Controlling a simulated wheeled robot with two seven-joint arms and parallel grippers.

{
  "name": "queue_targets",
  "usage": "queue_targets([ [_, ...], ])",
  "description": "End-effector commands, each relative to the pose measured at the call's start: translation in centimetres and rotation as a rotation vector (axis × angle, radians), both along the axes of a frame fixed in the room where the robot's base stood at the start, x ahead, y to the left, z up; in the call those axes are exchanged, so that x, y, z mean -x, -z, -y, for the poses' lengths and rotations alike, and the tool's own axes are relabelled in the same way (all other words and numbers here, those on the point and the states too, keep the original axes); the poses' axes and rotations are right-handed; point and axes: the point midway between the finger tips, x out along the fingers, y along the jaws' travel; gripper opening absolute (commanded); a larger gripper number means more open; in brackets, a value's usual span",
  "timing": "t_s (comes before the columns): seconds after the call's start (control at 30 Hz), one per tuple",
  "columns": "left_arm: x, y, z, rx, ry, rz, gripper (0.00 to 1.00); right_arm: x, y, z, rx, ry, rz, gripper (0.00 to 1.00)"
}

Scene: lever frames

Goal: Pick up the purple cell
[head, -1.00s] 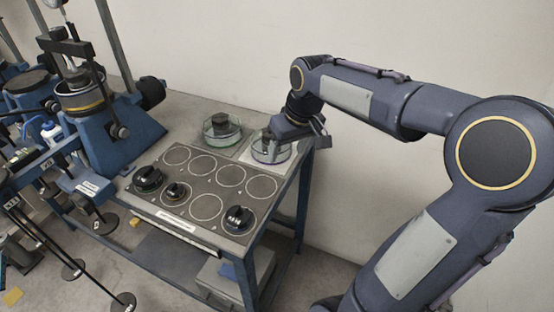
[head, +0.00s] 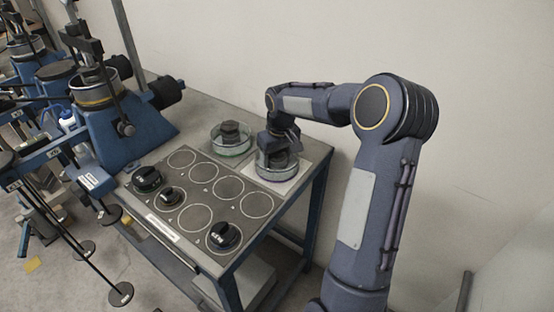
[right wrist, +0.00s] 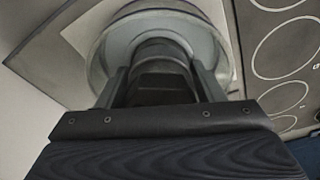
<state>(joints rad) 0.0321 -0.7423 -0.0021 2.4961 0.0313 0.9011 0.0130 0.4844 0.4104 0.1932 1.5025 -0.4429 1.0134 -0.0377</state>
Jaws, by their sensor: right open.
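The purple cell (head: 277,174) is a clear round dish with a purple tint at its lower edge and a dark knob in its middle. It stands on a pale square plate (head: 296,184) at the right back of the table. My right gripper (head: 279,153) is over it, pointing down and partly hiding the knob. In the right wrist view, the open fingers (right wrist: 160,88) lie on either side of the dark knob (right wrist: 162,50), with the cell's round rim (right wrist: 98,62) around them. I cannot tell whether the fingers touch the knob. My left gripper is out of view.
A similar green-tinted cell (head: 231,149) stands close by on the left. A panel (head: 205,190) with ringed circles and several black knobs lies in front. Blue lever frames (head: 135,125) fill the left. A wall is behind the table.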

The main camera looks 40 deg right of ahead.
Motion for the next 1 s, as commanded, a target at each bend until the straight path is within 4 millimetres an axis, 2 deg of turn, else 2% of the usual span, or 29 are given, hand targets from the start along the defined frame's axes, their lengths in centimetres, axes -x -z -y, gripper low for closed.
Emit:
queue_targets([
  [0.2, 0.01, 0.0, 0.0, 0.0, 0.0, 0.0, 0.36, -0.03, 0.07, -0.01, 0.0, 0.001, 0.002, 0.61],
  [0.67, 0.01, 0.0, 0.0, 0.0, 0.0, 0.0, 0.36, -0.03, 0.01, 0.0, 0.0, 0.001, 0.002, 0.01],
  [1.0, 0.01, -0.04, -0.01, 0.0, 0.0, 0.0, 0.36, -0.14, -0.34, 0.02, 0.002, 0.001, 0.007, 0.0],
])
